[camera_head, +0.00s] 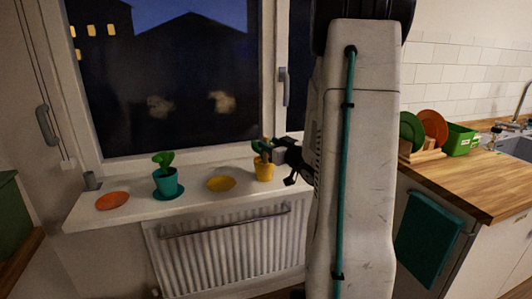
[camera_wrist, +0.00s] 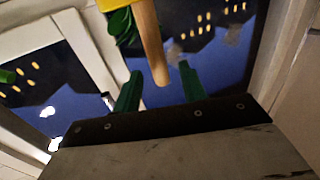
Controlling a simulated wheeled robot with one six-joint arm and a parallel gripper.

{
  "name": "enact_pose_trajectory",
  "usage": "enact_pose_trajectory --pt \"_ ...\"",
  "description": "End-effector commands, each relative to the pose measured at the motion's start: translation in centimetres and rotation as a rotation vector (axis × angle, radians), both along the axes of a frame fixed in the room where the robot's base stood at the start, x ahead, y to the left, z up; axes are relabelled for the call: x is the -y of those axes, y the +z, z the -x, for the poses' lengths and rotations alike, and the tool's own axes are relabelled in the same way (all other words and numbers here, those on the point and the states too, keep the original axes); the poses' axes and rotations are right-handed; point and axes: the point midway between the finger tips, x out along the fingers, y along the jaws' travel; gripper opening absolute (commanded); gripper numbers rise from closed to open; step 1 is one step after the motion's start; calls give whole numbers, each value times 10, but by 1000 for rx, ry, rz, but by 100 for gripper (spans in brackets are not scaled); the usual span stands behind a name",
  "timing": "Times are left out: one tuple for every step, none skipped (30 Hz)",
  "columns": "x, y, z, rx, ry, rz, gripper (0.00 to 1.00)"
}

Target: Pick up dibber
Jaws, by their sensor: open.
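The dibber shows in the wrist view as a light wooden rod (camera_wrist: 150,45). Its free end lies between the two green fingers of my gripper (camera_wrist: 160,68), with gaps on both sides. My gripper is open. The yellow pot (camera_wrist: 111,4) and a green plant (camera_wrist: 123,28) are beside the rod at the top of that view. In the head view, the yellow pot (camera_head: 264,172) stands on the windowsill, and my gripper (camera_head: 271,152) is at its top right. The dibber's lower end is hidden.
On the sill (camera_head: 135,217) are an orange saucer (camera_head: 113,201), a teal pot (camera_head: 167,184) with a plant and a yellow saucer (camera_head: 221,184). The dark window is close behind. A radiator (camera_head: 225,250) is below. The wooden counter (camera_head: 468,185) is at right.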

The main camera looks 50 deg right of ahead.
Motion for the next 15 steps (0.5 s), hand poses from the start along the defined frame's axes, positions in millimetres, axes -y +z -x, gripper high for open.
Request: enact_pose_trajectory --pt "2 0 -9 -1 3 0 42" --pt "3 1 -13 -1 2 0 42" --pt "4 0 -19 0 2 0 42" --pt "5 0 -22 -1 2 0 42" --pt "6 0 -24 -1 1 0 42" --pt "6 1 -27 0 1 1 42" --pt "7 1 -28 -1 1 1 42" --pt "7 1 -29 -1 0 1 42" --pt "7 1 -30 -1 0 1 42" --pt "7 1 -30 -1 0 1 42" --pt "7 1 -29 -1 0 1 42" --pt "7 1 -29 -1 -1 1 42" --pt "7 1 -29 -1 -1 1 42" --pt "7 1 -29 -1 -1 1 42" --pt "7 1 -29 -1 -1 1 31"
